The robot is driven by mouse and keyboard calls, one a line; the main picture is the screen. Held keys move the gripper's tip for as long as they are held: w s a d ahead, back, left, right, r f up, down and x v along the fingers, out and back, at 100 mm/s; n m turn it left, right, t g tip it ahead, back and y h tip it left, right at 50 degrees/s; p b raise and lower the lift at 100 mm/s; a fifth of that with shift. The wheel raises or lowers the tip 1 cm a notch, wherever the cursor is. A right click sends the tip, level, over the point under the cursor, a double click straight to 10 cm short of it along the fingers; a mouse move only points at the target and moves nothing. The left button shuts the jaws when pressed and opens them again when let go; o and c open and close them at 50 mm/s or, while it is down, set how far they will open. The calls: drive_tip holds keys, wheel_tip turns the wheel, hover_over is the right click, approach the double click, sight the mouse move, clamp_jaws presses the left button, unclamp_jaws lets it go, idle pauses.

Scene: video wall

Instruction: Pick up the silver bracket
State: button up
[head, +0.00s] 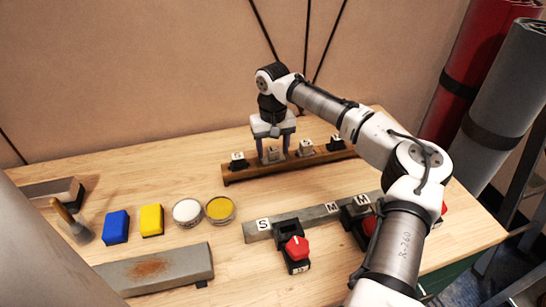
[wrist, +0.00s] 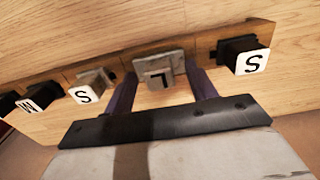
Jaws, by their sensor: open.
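Two silver brackets stand on the brown wooden rail at the back of the table. My gripper is open and points down, with one finger on each side of the L bracket. The wrist view (wrist: 163,90) shows the fingers straddling it; whether they touch it I cannot tell.
Black blocks (head: 238,161) (head: 336,143) stand toward both ends of the wooden rail (head: 245,173). In front lies a grey bar (head: 290,219) with lettered labels and red-knobbed clamps (head: 296,248). Blue (head: 116,227) and yellow (head: 151,220) blocks and two round tins (head: 220,208) sit at left.

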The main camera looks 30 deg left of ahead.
clamp_jaws()
drive_tip(key=shift+r, duration=0.15)
wheel_tip(320, 180, up, 20)
drive_tip(key=b, duration=0.1)
idle(0.6)
drive_tip(key=shift+p, duration=0.45)
idle(0.5)
